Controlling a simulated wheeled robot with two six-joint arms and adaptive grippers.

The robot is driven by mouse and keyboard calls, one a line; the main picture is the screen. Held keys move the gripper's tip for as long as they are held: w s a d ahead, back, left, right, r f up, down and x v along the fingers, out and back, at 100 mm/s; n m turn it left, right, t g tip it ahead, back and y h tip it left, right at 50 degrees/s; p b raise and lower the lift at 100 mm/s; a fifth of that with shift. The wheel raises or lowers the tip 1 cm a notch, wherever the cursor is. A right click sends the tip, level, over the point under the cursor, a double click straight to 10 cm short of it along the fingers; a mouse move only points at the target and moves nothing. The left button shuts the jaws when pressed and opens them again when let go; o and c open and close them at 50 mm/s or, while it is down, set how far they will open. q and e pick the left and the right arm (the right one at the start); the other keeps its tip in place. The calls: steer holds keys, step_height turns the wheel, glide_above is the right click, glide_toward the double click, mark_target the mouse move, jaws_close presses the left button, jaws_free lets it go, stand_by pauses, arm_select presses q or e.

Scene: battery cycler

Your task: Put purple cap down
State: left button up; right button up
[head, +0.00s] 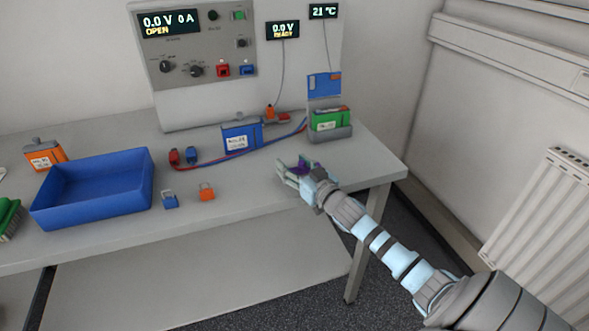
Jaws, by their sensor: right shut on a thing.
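My right gripper (291,174) comes in from the lower right and is over the right part of the grey table, near its front edge. It is shut on the purple cap (301,167), a small purple thing partly hidden by the fingers. I cannot tell whether the cap touches the table top. My left gripper is not in view.
A blue tray (93,219) stands at the left, beside an orange battery (44,154). A blue padlock-like piece (169,200) and an orange one (207,192) lie near the front edge. A blue battery (241,137), cables and a green battery (330,121) stand behind. Table around my gripper is clear.

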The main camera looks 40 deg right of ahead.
steer(key=o, duration=0.9)
steer(key=shift+s, duration=0.25)
steer(key=s, duration=0.2)
steer(key=s+b, duration=0.1)
steer(key=s, duration=0.2)
steer(key=shift+s+a+f+b, duration=0.1)
steer(key=shift+s+a+b, duration=0.2)
steer(key=shift+a+b, duration=0.05)
steer(key=s, duration=0.4)
steer(key=s+r, duration=0.1)
steer(key=shift+s+a+p, duration=0.25)
steer(key=shift+s+p, duration=0.15)
